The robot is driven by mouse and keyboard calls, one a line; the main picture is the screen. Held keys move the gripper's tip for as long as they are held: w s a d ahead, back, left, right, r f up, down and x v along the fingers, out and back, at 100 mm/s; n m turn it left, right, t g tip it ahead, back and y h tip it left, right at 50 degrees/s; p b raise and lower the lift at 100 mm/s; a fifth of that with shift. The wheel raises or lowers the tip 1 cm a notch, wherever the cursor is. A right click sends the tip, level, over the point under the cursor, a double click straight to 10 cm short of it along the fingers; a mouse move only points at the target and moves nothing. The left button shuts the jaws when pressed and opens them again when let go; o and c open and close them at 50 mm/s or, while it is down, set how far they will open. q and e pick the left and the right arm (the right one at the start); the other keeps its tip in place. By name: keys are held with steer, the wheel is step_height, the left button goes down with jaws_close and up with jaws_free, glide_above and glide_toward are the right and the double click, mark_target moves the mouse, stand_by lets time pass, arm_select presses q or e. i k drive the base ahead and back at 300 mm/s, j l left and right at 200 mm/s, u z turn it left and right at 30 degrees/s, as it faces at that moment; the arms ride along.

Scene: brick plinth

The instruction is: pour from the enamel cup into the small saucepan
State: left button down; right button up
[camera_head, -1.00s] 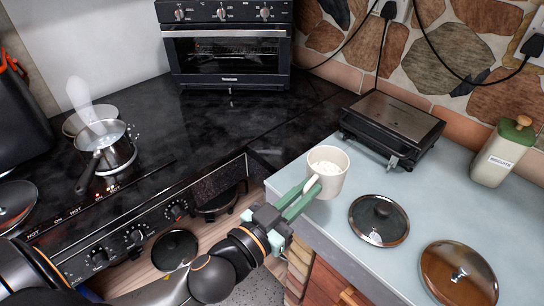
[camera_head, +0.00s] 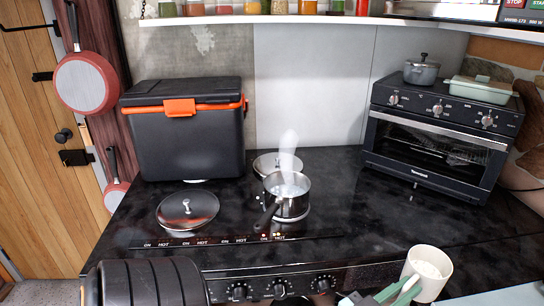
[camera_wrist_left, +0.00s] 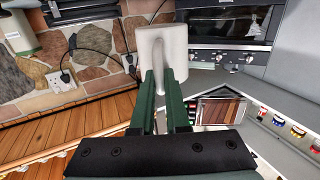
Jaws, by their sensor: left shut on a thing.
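The enamel cup (camera_head: 430,266) is cream-white with something white inside, at the lower right of the head view. My left gripper (camera_head: 399,291) is shut on its handle, and the cup looks about upright. In the left wrist view the cup (camera_wrist_left: 174,42) is ahead of the green fingers (camera_wrist_left: 162,84), with the handle between them. The small saucepan (camera_head: 290,204) is shiny metal with a dark handle. It stands on the black hob, left of the cup and apart from it, with pale steam above it. My right gripper is not in view.
A lid (camera_head: 188,210) lies left of the saucepan, and a round metal piece (camera_head: 262,166) sits behind it. A black box with an orange latch (camera_head: 185,140) stands at the back left. A toaster oven (camera_head: 437,140) stands at the back right. Black worktop between saucepan and cup is clear.

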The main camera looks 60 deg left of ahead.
mark_target(287, 192)
steer(key=k+j+u, duration=0.15)
steer(key=u, duration=1.55)
steer(key=i+j+z, duration=0.1)
steer(key=z, duration=0.2)
steer(key=i+j+z, duration=0.25)
steer(key=i+l+z, duration=0.1)
